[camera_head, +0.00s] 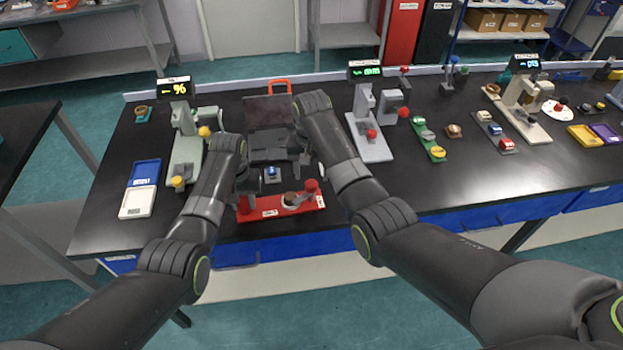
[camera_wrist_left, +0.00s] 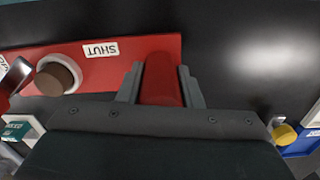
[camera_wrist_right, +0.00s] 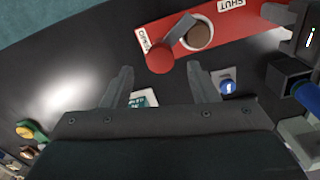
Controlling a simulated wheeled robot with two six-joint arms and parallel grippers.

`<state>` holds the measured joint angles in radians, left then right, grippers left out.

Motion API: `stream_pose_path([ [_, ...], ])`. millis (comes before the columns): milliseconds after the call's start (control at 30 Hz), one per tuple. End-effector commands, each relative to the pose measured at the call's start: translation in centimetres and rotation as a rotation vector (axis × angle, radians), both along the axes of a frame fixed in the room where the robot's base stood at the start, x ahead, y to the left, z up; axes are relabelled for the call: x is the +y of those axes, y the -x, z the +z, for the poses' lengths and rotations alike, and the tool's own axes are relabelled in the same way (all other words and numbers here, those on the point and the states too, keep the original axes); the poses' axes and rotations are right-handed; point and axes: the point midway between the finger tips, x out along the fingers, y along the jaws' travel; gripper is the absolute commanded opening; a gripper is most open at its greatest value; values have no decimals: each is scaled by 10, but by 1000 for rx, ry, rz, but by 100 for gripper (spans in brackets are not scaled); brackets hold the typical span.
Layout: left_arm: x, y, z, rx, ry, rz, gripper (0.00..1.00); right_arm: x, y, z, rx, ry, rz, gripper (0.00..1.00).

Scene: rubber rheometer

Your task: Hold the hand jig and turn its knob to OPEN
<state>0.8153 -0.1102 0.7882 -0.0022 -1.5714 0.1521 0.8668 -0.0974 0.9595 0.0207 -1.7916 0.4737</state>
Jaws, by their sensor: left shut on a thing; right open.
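The hand jig is a red plate (camera_head: 270,208) near the table's front edge, with a SHUT label (camera_wrist_left: 101,49) and an OPEN label (camera_wrist_right: 143,40). My left gripper (camera_head: 244,190) is shut on the red post (camera_wrist_left: 162,80) at the jig's left end. The red knob (camera_wrist_right: 160,58) sits on a grey lever (camera_wrist_right: 178,32) beside a white-rimmed brown cup (camera_wrist_right: 199,36), close to the OPEN label; it also shows in the head view (camera_head: 311,185). My right gripper (camera_wrist_right: 160,80) is open and empty; the knob appears ahead, between its fingertip directions, apparently untouched.
A small blue-button block (camera_head: 271,174) lies just behind the jig. A grey machine (camera_head: 267,140) stands behind that, partly hidden by my right arm. A blue and white tray (camera_head: 140,188) is at left. A green strip with buttons (camera_head: 430,140) is at right. The front table right of the jig is clear.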

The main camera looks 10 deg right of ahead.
Motion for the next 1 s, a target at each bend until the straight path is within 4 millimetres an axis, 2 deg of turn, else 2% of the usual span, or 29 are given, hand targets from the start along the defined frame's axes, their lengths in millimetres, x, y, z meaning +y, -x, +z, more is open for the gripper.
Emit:
stream_pose_path([
  [100,-1,0,0,0,1,-1,0,0,0,-18,2,1,1,54],
  [233,-1,0,0,0,1,-1,0,0,0,-29,1,1,1,54],
  [567,-1,0,0,0,1,-1,0,0,0,-34,-2,0,1,54],
  [667,-1,0,0,0,1,-1,0,0,0,-34,-2,0,1,43],
  [900,-1,0,0,0,1,-1,0,0,0,-34,-1,0,1,12],
  [933,-1,0,0,0,1,-1,0,0,0,-34,-1,0,1,9],
  [1000,-1,0,0,0,1,-1,0,0,0,-34,-1,0,1,9],
])
